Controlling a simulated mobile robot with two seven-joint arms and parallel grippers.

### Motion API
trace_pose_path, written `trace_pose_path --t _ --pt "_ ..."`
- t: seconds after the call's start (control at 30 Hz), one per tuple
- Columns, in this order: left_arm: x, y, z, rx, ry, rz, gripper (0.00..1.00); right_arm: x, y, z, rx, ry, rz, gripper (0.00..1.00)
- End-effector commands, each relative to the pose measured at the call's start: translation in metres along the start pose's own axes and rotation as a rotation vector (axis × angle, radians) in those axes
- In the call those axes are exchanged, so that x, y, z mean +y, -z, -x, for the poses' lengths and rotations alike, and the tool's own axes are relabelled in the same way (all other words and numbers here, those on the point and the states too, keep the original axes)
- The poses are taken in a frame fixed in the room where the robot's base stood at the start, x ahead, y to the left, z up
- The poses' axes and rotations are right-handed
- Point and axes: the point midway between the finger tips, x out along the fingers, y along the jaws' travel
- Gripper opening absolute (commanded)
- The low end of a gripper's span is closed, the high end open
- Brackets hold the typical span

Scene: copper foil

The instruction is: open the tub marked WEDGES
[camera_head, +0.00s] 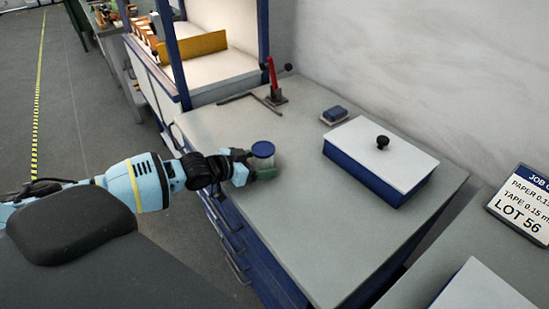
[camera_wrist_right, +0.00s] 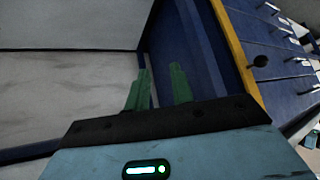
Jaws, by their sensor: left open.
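A small pale tub with a dark blue lid (camera_head: 263,150) stands upright near the left edge of the grey bench top. No marking on it can be read at this size. My left gripper (camera_head: 251,163) is open at the tub, with one green finger at its far left side and the other in front of it. I cannot tell whether the fingers touch it. My right gripper (camera_wrist_right: 160,82) shows only in the right wrist view, its green fingers apart with nothing visible between them.
A blue box with a white knobbed lid (camera_head: 380,155) stands right of the tub on the bench (camera_head: 310,210). The bench front is clear.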

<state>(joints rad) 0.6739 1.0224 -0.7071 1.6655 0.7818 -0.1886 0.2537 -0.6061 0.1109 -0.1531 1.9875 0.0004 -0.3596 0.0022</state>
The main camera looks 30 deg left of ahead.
Motion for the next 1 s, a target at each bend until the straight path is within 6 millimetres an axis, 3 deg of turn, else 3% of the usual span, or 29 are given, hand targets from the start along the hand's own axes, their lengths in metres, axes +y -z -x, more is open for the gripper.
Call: trace_pose_path --t 0.3,0.7,1.0 --pt "-0.001 0.0 -0.001 0.002 0.001 -0.001 0.73 0.001 0.007 -0.002 0.016 -0.001 0.002 0.23" --pt "-0.001 0.0 -0.001 0.002 0.001 -0.001 0.22 -0.001 -0.005 0.001 -0.009 0.001 -0.001 0.23" --pt "-0.002 0.009 0.003 0.005 0.001 -0.002 0.22 -0.001 -0.006 0.001 -0.013 0.002 -0.001 0.23"
